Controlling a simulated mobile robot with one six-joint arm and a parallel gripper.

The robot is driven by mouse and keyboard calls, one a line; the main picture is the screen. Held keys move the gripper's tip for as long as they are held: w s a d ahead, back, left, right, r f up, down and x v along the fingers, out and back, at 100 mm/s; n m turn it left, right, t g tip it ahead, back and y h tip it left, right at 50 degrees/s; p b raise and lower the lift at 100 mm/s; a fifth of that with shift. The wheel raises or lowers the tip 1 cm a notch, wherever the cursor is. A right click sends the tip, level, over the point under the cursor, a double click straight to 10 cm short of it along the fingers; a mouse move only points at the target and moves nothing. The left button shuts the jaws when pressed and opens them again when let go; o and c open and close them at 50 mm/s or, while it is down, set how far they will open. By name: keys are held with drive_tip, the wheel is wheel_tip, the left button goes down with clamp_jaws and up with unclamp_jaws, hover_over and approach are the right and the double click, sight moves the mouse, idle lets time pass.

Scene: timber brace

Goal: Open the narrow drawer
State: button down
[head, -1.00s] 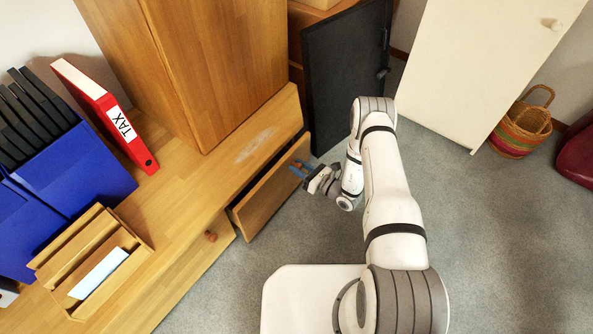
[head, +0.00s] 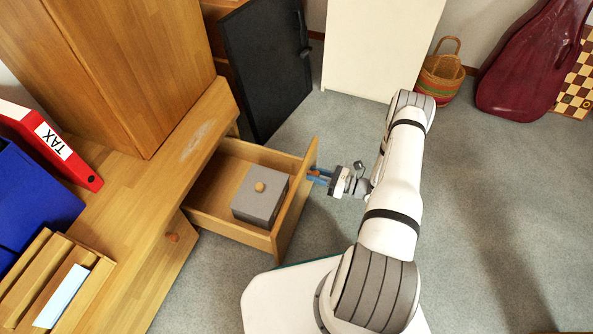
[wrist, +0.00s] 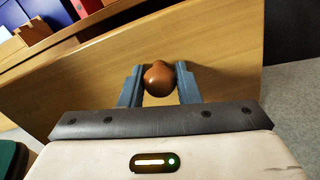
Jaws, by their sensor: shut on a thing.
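The narrow drawer (head: 207,208) is pulled well out of the wooden cabinet in the head view, and its inside shows. A grey box with a round wooden knob (head: 258,201) sits inside it, near the drawer's front. My gripper (head: 318,176) is at the outer face of the drawer front. In the wrist view its two blue fingers (wrist: 159,85) are shut on the round brown drawer knob (wrist: 159,77), one on each side. The drawer front (wrist: 225,70) fills much of the wrist view.
Another drawer or door with a brown knob (head: 172,238) is beside the open drawer. A black panel (head: 265,70) leans behind it. A basket (head: 440,75) and a dark red case (head: 525,65) stand far right. The grey carpet (head: 480,200) at right is clear.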

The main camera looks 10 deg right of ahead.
drive_tip(key=v, duration=0.7)
drive_tip(key=shift+b, duration=0.3)
drive_tip(key=shift+a, duration=0.1)
drive_tip(key=c, duration=1.1)
unclamp_jaws()
drive_tip(key=p+v, duration=0.1)
drive_tip(key=v, duration=0.7)
drive_tip(key=shift+p, duration=0.4)
